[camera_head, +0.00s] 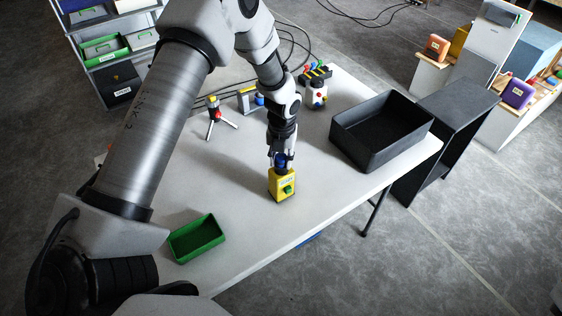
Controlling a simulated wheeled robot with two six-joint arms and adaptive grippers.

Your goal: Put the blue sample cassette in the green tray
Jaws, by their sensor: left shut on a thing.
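My left gripper (281,164) is near the middle of the white table, pointing down, shut on a small blue part (281,158) between its fingers. Directly below, a yellow box (276,187) with a green knob on its side touches or adjoins that blue part. I cannot tell whether they are one piece, or whether the box rests on the table. The green tray (206,245) sits empty near the table's front left edge, left of and nearer than the gripper. I see no clear blue sample cassette. My right gripper is out of view.
A black open bin (383,137) stands at the table's right end. A small tripod (214,116), a small grey and yellow item with blue beside it (248,101), and a colourful knobbed device (315,88) stand behind. The tabletop between gripper and tray is clear.

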